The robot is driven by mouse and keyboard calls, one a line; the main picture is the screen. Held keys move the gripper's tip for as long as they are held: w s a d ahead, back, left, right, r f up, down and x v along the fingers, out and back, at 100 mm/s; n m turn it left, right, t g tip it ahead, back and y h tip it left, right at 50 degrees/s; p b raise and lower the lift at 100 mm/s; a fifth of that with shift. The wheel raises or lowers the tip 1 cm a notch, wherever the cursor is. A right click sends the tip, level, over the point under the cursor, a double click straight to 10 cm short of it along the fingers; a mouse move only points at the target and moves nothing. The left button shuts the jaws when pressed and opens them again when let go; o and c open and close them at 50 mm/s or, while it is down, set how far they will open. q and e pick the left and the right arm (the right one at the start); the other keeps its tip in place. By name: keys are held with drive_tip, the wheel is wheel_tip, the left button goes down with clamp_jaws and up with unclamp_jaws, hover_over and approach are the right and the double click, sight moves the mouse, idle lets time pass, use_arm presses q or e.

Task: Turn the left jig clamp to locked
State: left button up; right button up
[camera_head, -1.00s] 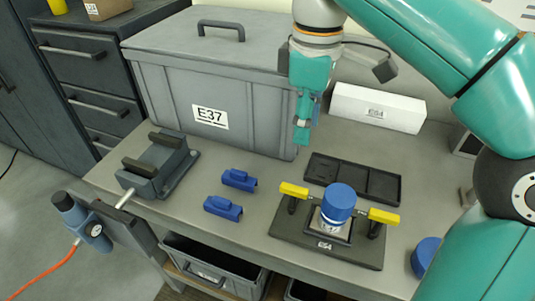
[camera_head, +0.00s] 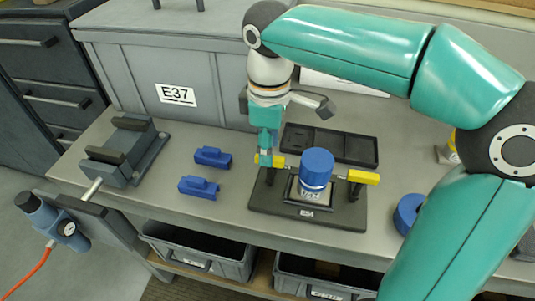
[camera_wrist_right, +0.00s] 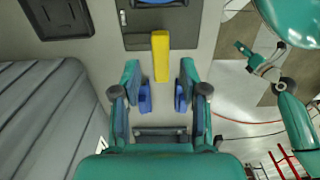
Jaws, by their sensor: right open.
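The black jig (camera_head: 260,207) lies on the bench with a blue-capped part (camera_head: 316,170) in its middle. The left clamp's yellow handle (camera_head: 277,161) is partly covered by my right gripper (camera_head: 267,158), which points down over it. The right clamp's yellow handle (camera_head: 364,177) is in clear view. In the right wrist view my right gripper (camera_wrist_right: 160,78) is open, and the left yellow handle (camera_wrist_right: 160,50) lies lengthwise with its lower end between the fingertips. I cannot tell whether they touch. What seems my left gripper (camera_wrist_right: 262,60) shows small at the right wrist view's edge.
The grey bin E37 (camera_head: 125,70) stands behind. A black tray (camera_head: 350,147) lies behind the jig. Two blue blocks (camera_head: 212,157) and a grey fixture (camera_head: 150,160) are to the left. A blue ring (camera_head: 407,212) lies to the right.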

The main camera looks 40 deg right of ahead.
drive_tip(key=shift+s+f, duration=0.15)
drive_tip(key=shift+f, duration=0.85)
